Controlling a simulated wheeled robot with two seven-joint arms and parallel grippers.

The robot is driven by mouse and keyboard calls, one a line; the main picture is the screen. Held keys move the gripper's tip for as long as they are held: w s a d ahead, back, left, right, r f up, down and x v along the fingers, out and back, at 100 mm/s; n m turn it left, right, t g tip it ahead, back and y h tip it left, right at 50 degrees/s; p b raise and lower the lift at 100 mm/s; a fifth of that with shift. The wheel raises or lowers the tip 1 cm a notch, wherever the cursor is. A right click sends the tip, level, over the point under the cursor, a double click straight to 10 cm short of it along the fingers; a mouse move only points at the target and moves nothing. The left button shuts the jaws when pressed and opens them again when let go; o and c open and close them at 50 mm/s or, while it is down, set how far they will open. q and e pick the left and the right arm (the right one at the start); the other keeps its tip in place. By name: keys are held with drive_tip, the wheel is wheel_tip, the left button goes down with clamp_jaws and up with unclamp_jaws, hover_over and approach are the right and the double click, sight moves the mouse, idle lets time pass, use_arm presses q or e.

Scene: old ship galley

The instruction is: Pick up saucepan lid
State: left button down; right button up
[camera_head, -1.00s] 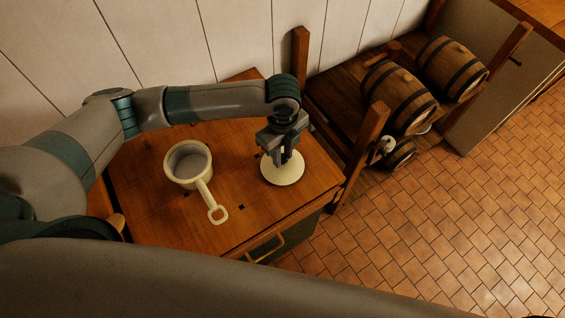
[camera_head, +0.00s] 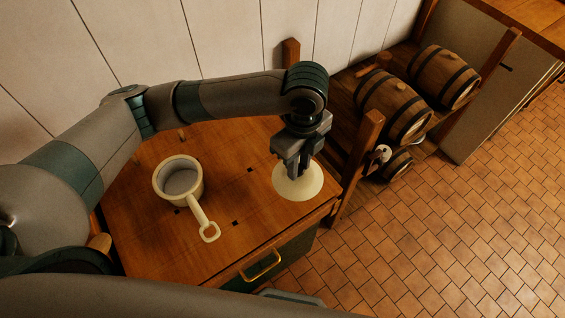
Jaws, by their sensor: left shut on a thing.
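The saucepan lid (camera_head: 311,186) is a round cream disc near the right end of the wooden counter. My left gripper (camera_head: 293,172) points down over it and is shut on it from above; the gripper hides the grip point. The lid appears raised a little above the counter top. The cream saucepan (camera_head: 159,187) stands upright and uncovered on the counter to the left, its long handle toward the front. My right gripper is not in view.
The wooden counter (camera_head: 150,240) has bare room around the saucepan and small dark square marks. A rack with wooden posts (camera_head: 363,150) stands close to the right of the lid and holds barrels (camera_head: 393,105). The tiled floor (camera_head: 440,240) is clear.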

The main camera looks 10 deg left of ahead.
use_arm(q)
drive_tip(key=d+r, duration=0.1)
drive_tip(key=s+d+r, duration=0.1)
drive_tip(key=d, duration=0.1)
drive_tip(key=s+d+r+b, duration=0.1)
drive_tip(key=shift+s+d, duration=0.2)
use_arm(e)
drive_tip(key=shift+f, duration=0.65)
use_arm(q)
drive_tip(key=shift+w+a, duration=0.1)
drive_tip(key=shift+a, duration=0.05)
